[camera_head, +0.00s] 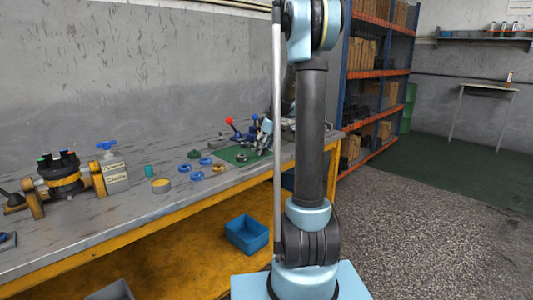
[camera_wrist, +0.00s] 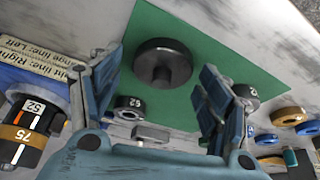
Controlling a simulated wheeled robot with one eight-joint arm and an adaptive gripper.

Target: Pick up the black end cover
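The black end cover (camera_wrist: 162,62), a round dark disc with a raised centre, lies on a green mat (camera_wrist: 225,62) in the wrist view. My gripper (camera_wrist: 160,66) is open, with one blue-grey finger to the left of the cover and one to the right. In the head view the green mat (camera_head: 232,155) lies on the workbench, partly behind my gripper (camera_head: 264,140). I cannot make out the cover there.
Small dark rings (camera_wrist: 129,107) lie near the fingers. Blue and bronze rings (camera_wrist: 287,116) are at right. A labelled block (camera_wrist: 40,57) and dark cylinder (camera_wrist: 25,130) are at left. The workbench (camera_head: 120,220) also holds a red-knobbed lever (camera_head: 229,121). A blue bin (camera_head: 246,234) sits below.

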